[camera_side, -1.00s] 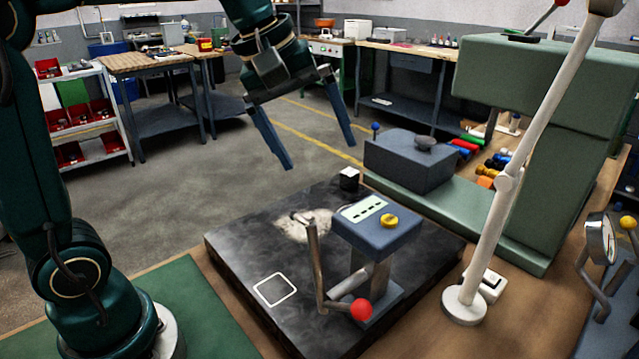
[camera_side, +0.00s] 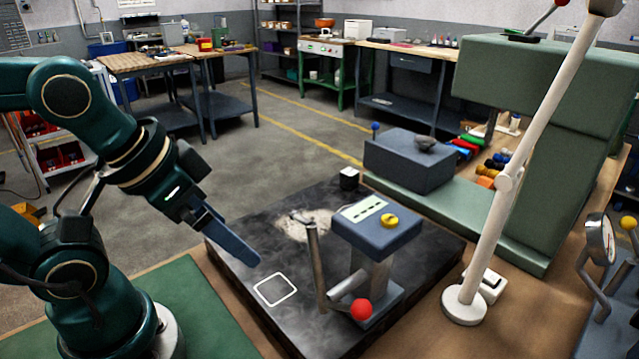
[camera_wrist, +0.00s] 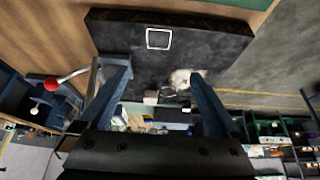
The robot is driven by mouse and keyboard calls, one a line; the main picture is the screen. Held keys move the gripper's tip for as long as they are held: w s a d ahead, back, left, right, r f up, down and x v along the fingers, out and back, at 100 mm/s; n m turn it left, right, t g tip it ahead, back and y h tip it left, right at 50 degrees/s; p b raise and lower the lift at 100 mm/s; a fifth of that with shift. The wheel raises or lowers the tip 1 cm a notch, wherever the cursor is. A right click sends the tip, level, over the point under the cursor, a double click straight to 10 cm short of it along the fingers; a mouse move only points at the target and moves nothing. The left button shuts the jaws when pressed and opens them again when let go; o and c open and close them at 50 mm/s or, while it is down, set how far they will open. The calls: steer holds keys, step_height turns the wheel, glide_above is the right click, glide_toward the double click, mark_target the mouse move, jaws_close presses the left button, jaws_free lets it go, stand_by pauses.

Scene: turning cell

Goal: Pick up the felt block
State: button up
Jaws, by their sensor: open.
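A small dark block with a white top (camera_side: 349,179), probably the felt block, stands at the far corner of the black plate (camera_side: 225,248) in the side view. In the wrist view a small pale shape (camera_wrist: 150,97) near the plate's edge may be the same block; it is too small to be sure. My gripper (camera_side: 250,256) is at the plate's left side, tilted down to the right, well apart from the block. In the wrist view its two fingers (camera_wrist: 158,70) are spread wide with nothing held between them.
A blue-grey device (camera_side: 376,240) with a yellow knob and a red-ball lever (camera_side: 361,309) stands on the plate. A pale powdery patch (camera_side: 318,226) and a white square outline (camera_side: 275,289) mark the plate. A white post (camera_side: 495,215) rises at the right.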

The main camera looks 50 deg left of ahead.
steer(key=w+r+t, duration=0.2)
steer(key=w+r, duration=0.1)
steer(key=w, duration=0.6)
steer(key=w+r+t, duration=0.1)
steer(key=w+r, duration=0.3)
steer(key=w, duration=0.5)
steer(key=shift+g, duration=0.5)
steer(key=x, duration=0.4)
steer(key=w+d+x, duration=0.1)
steer(key=x, duration=0.3)
steer(key=r+x, duration=0.1)
steer(key=x, duration=0.4)
steer(key=shift+w+d+r, duration=0.1)
steer(key=shift+w+d, duration=0.1)
steer(key=shift+w, duration=0.05)
steer(key=shift+g, duration=0.5)
step_height(320, 180, down, 5)
steer(key=shift+d+r, duration=0.15)
steer(key=shift+r, duration=0.05)
steer(key=shift+w+f, duration=0.1)
steer(key=shift+f, duration=0.2)
steer(key=shift+x, duration=2.3)
